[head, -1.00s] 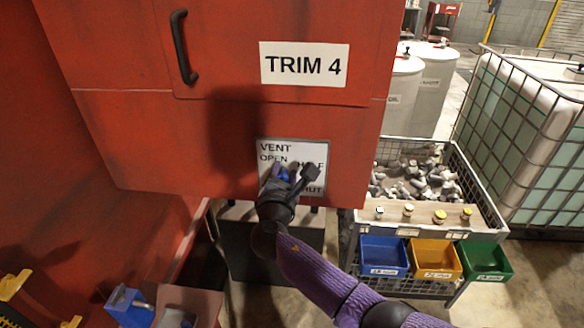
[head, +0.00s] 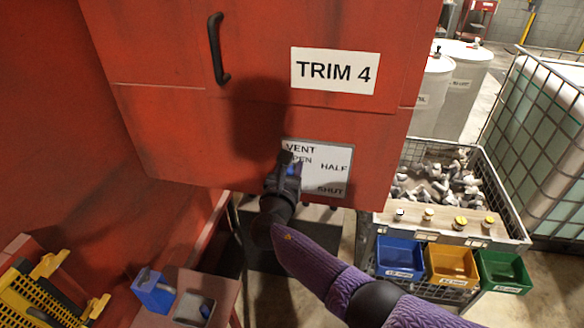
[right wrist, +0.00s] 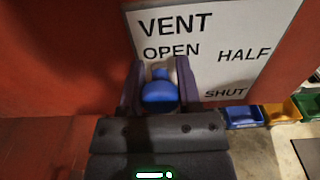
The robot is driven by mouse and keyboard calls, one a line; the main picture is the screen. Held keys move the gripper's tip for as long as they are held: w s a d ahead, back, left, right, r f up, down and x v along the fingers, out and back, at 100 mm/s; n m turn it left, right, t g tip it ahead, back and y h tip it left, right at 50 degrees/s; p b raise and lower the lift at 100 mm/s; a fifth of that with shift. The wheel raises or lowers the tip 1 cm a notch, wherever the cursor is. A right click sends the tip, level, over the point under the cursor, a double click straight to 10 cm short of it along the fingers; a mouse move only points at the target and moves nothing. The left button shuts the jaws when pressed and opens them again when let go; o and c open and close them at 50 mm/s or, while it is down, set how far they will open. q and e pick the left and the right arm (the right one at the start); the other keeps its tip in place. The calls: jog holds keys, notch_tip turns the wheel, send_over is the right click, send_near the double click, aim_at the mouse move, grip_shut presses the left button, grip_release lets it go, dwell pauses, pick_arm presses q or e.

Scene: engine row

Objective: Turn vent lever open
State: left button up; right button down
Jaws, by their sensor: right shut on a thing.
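The vent plate (head: 338,174) is a white label marked VENT, OPEN, HALF and SHUT, low on the red cabinet front. It also shows large in the right wrist view (right wrist: 230,28). My right gripper (head: 288,165) is at the plate's left side, by the word OPEN, and partly covers it. In the right wrist view its fingers (right wrist: 160,88) are shut on the blue end of the vent lever (right wrist: 158,93), just below OPEN. The rest of the lever is hidden by the gripper. My left gripper is not in view.
A black handle (head: 217,48) and a TRIM 4 label (head: 335,71) are above the plate. To the right are a wire crate of metal parts (head: 440,178), blue (head: 400,257), yellow and green bins, and a caged tank (head: 545,140).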

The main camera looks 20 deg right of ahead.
jog(key=shift+f, duration=0.15)
jog(key=shift+c, duration=1.6)
grip_release()
jog(key=shift+a, duration=0.1)
jog(key=v, duration=0.9)
jog(key=shift+s+a+p, duration=0.25)
jog(key=shift+s+p, duration=0.1)
